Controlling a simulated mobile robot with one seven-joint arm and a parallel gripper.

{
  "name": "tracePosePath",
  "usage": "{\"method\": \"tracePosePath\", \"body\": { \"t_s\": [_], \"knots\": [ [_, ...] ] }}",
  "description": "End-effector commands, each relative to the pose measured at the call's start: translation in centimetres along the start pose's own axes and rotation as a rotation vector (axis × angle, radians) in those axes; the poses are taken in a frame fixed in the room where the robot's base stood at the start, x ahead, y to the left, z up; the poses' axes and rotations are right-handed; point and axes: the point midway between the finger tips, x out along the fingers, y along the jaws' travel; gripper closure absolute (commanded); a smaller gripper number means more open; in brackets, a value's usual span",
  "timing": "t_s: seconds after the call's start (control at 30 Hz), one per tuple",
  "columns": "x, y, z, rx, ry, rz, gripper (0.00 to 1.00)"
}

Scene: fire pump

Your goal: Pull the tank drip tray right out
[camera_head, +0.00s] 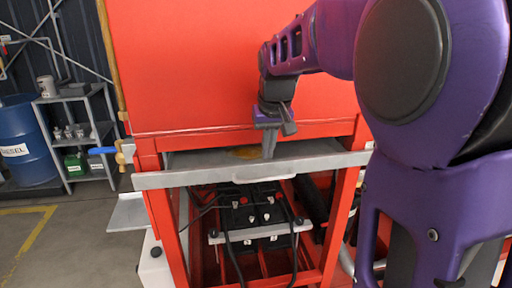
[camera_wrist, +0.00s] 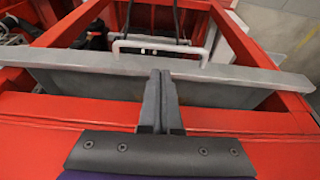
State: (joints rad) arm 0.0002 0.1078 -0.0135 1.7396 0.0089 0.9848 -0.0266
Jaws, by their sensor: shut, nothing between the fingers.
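The grey tank drip tray (camera_head: 202,180) lies under the red tank, with its long front plate a little forward of the red frame. A strip of its inside shows behind the plate, with a yellowish patch. A pale handle (camera_head: 264,173) is on the outer side of the plate; it also shows in the wrist view (camera_wrist: 160,49). My gripper (camera_head: 268,156) is shut and empty, pointing down into the gap between tank and front plate. In the wrist view its fingertips (camera_wrist: 160,74) are close behind the plate; I cannot tell whether they touch it.
The red tank (camera_head: 190,65) rises right behind the gripper. Below the tray, a black battery (camera_head: 252,208) with cables sits inside the red frame (camera_head: 167,220). A brass valve with a blue lever (camera_head: 103,151) is at the left. The floor at the left is open.

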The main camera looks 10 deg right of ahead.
Motion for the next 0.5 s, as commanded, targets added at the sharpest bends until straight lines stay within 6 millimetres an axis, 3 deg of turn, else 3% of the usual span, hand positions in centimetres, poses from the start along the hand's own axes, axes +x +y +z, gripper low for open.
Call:
{"method": "tracePosePath", "body": {
  "t_s": [0.2, 0.5],
  "knots": [
    [4.4, 0.0, 0.1, 0.001, -0.004, -0.001, 1.0],
    [7.7, 0.0, 0.0, 0.001, -0.001, -0.001, 1.0]
  ]
}}
